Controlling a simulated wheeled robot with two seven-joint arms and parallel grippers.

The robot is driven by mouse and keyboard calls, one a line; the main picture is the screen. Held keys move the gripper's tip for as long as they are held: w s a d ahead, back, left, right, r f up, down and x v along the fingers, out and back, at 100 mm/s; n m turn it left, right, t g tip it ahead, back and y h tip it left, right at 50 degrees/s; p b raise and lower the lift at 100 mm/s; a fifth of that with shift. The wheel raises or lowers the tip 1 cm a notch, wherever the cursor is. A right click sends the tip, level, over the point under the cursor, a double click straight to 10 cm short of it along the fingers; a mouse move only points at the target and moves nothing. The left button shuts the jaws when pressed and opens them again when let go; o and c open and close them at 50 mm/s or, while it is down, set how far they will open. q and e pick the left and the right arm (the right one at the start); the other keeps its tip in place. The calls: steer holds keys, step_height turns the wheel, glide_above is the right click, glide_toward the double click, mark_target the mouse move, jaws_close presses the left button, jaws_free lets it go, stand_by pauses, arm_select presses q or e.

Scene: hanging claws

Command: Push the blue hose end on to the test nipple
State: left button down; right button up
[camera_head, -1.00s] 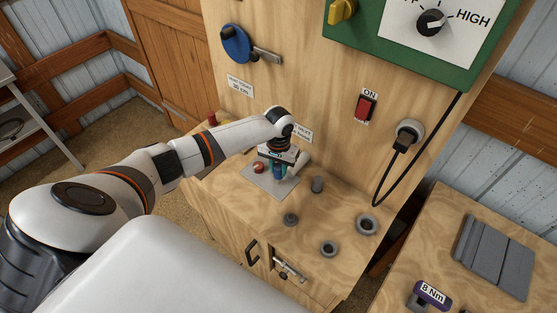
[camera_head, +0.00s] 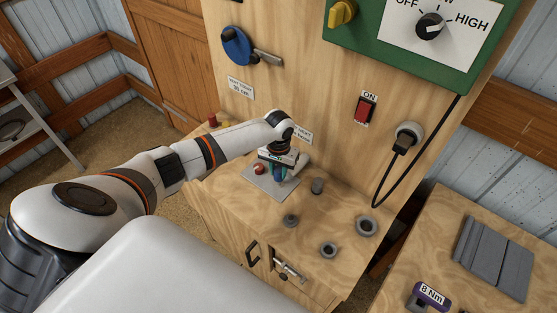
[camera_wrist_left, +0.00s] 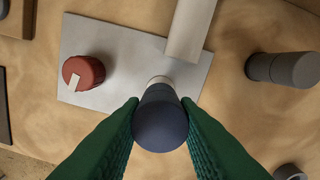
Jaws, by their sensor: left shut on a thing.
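My left gripper (camera_head: 279,170) is low over a grey plate (camera_head: 262,184) on the wooden bench. In the left wrist view its green fingers (camera_wrist_left: 160,122) are shut on a dark blue rounded piece, the blue hose end (camera_wrist_left: 160,125). A pale ring (camera_wrist_left: 159,80) shows just beyond it, above the plate (camera_wrist_left: 115,45). I cannot tell whether this ring is the test nipple or part of the hose end, so the fit between them is hidden. My right gripper is not in view.
A red knob (camera_wrist_left: 84,73) sits on the plate, left of the hose end. A pale pipe (camera_wrist_left: 190,25) rises close behind. The wooden back panel (camera_head: 300,85) is close behind the gripper.

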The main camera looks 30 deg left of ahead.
mark_target(279, 176)
arm_select(q)
steer(key=shift+f+b, duration=0.75)
steer(key=shift+f, duration=0.8)
steer(key=c, duration=1)
jaws_free()
steer(key=shift+c, duration=0.2)
